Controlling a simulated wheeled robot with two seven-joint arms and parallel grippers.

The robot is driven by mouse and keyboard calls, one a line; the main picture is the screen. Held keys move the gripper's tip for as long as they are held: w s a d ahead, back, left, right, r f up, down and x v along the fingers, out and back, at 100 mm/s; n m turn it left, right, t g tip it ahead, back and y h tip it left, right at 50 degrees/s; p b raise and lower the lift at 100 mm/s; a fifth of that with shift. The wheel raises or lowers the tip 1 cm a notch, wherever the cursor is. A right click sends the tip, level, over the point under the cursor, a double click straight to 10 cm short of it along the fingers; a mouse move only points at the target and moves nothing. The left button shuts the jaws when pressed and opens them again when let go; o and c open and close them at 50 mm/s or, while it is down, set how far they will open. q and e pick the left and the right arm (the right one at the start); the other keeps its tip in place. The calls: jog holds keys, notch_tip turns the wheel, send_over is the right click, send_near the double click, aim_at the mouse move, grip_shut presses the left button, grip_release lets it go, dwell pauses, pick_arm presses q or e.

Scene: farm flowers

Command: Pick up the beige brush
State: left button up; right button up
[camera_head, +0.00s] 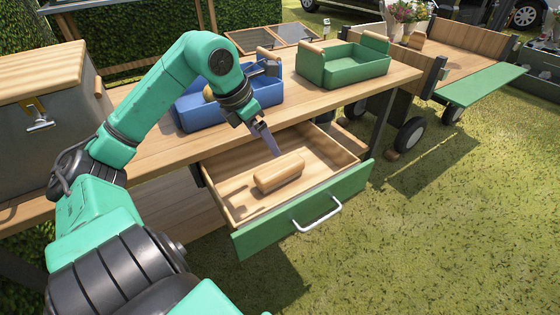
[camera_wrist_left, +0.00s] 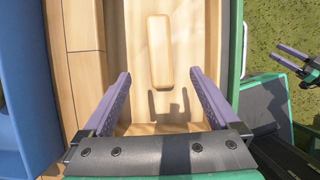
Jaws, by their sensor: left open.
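The beige brush (camera_head: 278,174), a rounded wooden block, lies in the open drawer (camera_head: 345,198) under the table. In the left wrist view the brush (camera_wrist_left: 160,50) is ahead of my fingers, roughly centred between them. My left gripper (camera_head: 270,144) is above the drawer, just behind the brush and apart from it. Its two purple fingers (camera_wrist_left: 160,100) are spread wide with nothing between them. The brush's underside is hidden. My right gripper (camera_wrist_left: 288,63) shows small at the right edge of the left wrist view, its fingers apart and empty.
The green drawer front has a metal handle (camera_head: 317,214). A blue crate (camera_head: 190,116) and a green crate (camera_head: 345,72) stand on the table (camera_head: 150,150) above the drawer. A grey box with a wooden lid (camera_head: 45,75) is at left. Grass is clear at right.

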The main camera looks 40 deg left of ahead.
aim_at(279, 166)
pick_arm(q)
jog(key=b+x, duration=0.1)
jog(key=x, duration=0.7)
jog(key=shift+w+f, duration=0.1)
jog(key=shift+f, duration=0.2)
jog(key=b+x, duration=0.1)
jog(key=x, duration=0.1)
jog(key=b+x, duration=0.1)
jog(key=x, duration=0.1)
jog(key=shift+a+f, duration=0.15)
jog(key=shift+f, duration=0.2)
jog(key=shift+f+b, duration=0.25)
jog(key=shift+b, duration=0.15)
pick_arm(e)
jog(key=f, duration=0.2)
jog(key=a+f+t, duration=0.1)
jog(key=shift+s+f+m+t+y, duration=0.1)
jog(key=shift+f+m+t+y, duration=0.2)
jog(key=shift+f+m, duration=0.1)
